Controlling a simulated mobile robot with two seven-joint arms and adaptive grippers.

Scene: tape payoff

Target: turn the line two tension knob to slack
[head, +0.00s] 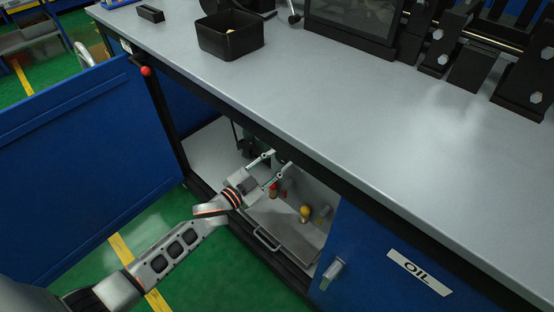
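My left gripper (281,158) reaches in from the lower left into the open bay under the bench. Its two fingers are spread apart, with no object visible between them. Dark machinery lies in shadow just beyond the fingertips. A red item (273,190) and a yellow-topped item (305,212) are in the bay below and right of the gripper, apart from its fingers. No line two marking is readable, and I cannot tell which part is the tension knob. My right gripper is not in view.
A blue door (70,165) stands open at left. A metal tray (285,234) with a front handle sits in the bay. A closed blue panel marked OIL (418,273) is at right. The grey benchtop (300,95) overhangs the bay and carries a black bin (230,38).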

